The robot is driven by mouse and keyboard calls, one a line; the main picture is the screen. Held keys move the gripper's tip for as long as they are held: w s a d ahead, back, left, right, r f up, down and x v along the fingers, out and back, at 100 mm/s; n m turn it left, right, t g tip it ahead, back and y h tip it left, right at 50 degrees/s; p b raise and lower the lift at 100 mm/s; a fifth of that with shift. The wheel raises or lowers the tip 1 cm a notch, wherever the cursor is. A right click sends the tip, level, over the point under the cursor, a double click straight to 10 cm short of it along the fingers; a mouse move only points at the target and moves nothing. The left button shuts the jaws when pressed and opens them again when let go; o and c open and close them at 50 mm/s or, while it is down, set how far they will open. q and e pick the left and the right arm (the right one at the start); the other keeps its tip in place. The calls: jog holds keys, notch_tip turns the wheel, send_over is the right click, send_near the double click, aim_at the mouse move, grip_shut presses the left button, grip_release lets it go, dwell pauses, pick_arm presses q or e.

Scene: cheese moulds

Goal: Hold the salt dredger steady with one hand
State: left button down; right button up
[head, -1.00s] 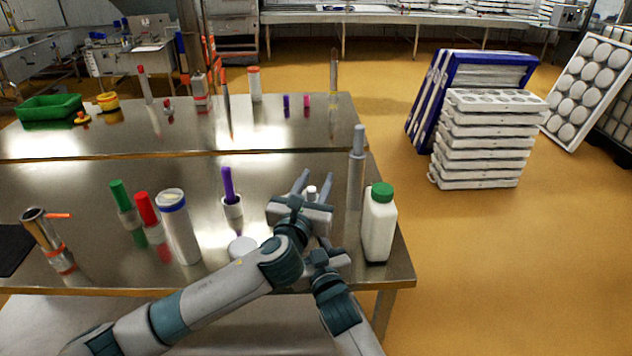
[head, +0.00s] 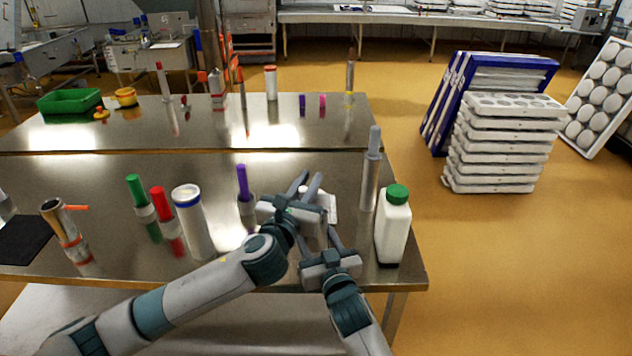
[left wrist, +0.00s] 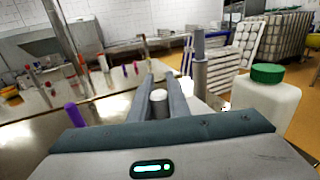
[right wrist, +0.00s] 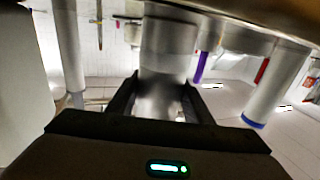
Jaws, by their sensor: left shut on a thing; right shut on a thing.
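The salt dredger seems to be the pale grey cylinder (right wrist: 167,48) between my right gripper's fingers (right wrist: 162,90) in the right wrist view; its lower picture part is dark and blurred. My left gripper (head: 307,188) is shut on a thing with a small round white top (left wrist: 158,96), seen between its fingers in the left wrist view. My right gripper (head: 318,240) is just below and right of the left one in the head view, shut on the cylinder. The hands hide most of what they hold, so I cannot tell whether both hold one thing.
A white bottle with a green cap (head: 393,230) and a tall grey tool (head: 371,172) stand close on the right. A purple-topped holder (head: 245,195), white blue-rimmed cylinder (head: 193,222) and red marker (head: 165,215) stand left. The table's front edge is near.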

pick_arm(q)
jog(key=shift+a, duration=0.15)
jog(key=c, duration=1.7)
grip_release()
jog(key=shift+o, duration=0.2)
jog(key=v, duration=1.2)
